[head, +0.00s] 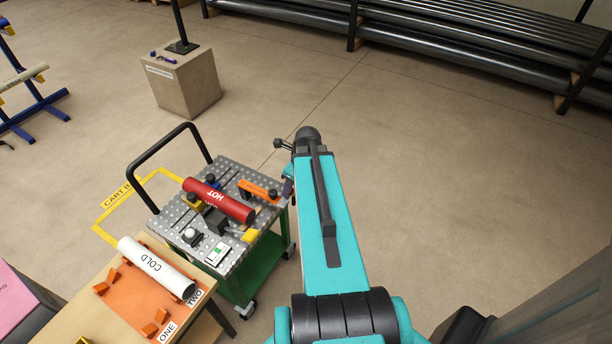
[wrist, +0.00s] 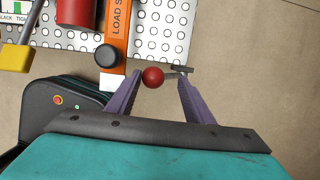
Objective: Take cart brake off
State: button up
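The cart has a perforated metal top (head: 172,222), a green body and a black push handle. In the wrist view, a red ball knob (wrist: 153,77) sits at the edge of the perforated top (wrist: 160,38), with a short grey rod to its right; I take it to be the brake knob. My gripper (wrist: 160,74) has purple fingers spread on both sides of the knob, with a visible gap at the right. I cannot tell how far the knob lies below the fingertips. In the head view, my arm mostly hides the gripper, and the knob does not show.
A red HOT pipe (head: 219,200) and an orange labelled bar (head: 259,190) lie on the cart; the bar is close left of my gripper. A white COLD pipe (head: 156,267) lies on a wooden table at the left. Open floor (head: 440,190) is at the right.

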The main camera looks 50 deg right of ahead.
jog(key=shift+r+p, duration=2.8)
jog(key=shift+r, duration=0.75)
jog(key=shift+f, duration=0.1)
